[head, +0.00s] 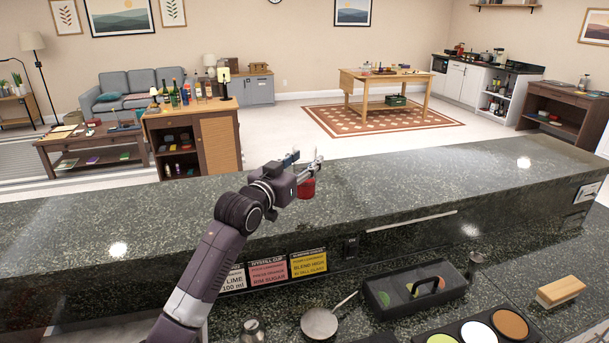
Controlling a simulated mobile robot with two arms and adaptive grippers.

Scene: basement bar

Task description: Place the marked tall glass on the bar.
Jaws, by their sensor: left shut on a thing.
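My left gripper (312,166) reaches out over the raised dark green speckled bar (420,180). It is shut on a glass with a red lower part (307,188), which looks upright. The gripper and its fingers hide much of the glass, and I cannot make out a mark on it. I cannot tell whether the base of the glass touches the bar top or hangs just above it. My right gripper is not in view.
The bar top is clear on both sides. On the lower counter are a small pan (319,323), a black caddy (405,297), a wooden brush (560,291) and a tray of coloured rounds (445,341). Recipe cards (268,273) stand against the bar's near face.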

